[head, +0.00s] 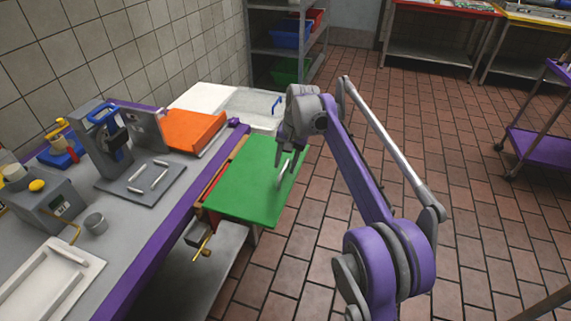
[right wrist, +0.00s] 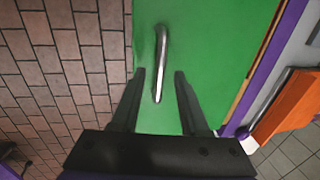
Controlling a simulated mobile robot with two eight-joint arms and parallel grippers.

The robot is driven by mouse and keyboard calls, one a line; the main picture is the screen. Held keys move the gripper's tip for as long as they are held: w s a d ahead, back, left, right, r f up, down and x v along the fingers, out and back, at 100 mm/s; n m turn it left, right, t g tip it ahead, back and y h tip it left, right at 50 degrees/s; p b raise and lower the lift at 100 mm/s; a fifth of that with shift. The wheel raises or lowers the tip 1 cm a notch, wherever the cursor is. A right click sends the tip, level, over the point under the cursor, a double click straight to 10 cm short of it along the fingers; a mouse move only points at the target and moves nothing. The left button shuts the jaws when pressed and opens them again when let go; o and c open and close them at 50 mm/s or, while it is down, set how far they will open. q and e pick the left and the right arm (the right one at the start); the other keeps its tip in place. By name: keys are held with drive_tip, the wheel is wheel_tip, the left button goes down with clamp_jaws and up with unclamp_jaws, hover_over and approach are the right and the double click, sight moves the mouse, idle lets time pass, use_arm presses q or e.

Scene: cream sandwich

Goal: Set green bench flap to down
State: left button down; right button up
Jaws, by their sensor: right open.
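My right gripper (head: 287,152) is open and empty at the handle, pointing down toward the flap. In the right wrist view the green flap (right wrist: 215,45) fills the middle, and the handle (right wrist: 161,65) runs between the two open fingers, touching neither visibly. Depth between fingertips and handle is hard to tell. My left gripper is not in view.
A brass latch (head: 204,246) hangs below the flap's near side. An orange board (head: 192,131) and a white bin (head: 204,98) lie beyond it. The grey bench (head: 130,215) carries a press (head: 104,140) and a scale.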

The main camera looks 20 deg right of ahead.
clamp_jaws()
idle(1.5)
